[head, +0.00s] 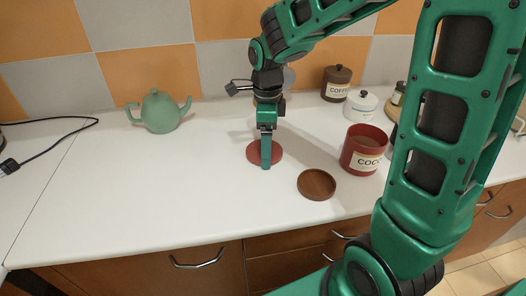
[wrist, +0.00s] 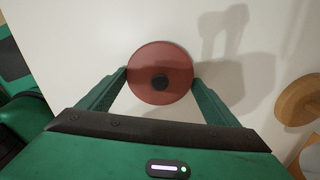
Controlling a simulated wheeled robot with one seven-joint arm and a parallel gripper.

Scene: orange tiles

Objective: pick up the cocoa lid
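The cocoa lid (head: 279,153) is a flat red disc lying on the white counter. In the wrist view the lid (wrist: 160,58) shows a dark round knob at its middle. My gripper (head: 266,164) points down over the lid, and its near finger hides part of it in the head view. In the wrist view my gripper (wrist: 160,77) is open, with one finger at each side of the lid and the knob between them. I cannot tell whether the fingertips touch the rim. The red cocoa canister (head: 352,158) stands open to the right.
A brown wooden round dish or lid (head: 316,184) lies between the red lid and the canister, nearer the front edge. A green teapot (head: 160,112) stands at the left. A coffee canister (head: 337,83) and a white lidded pot (head: 360,106) stand behind. The left-front counter is clear.

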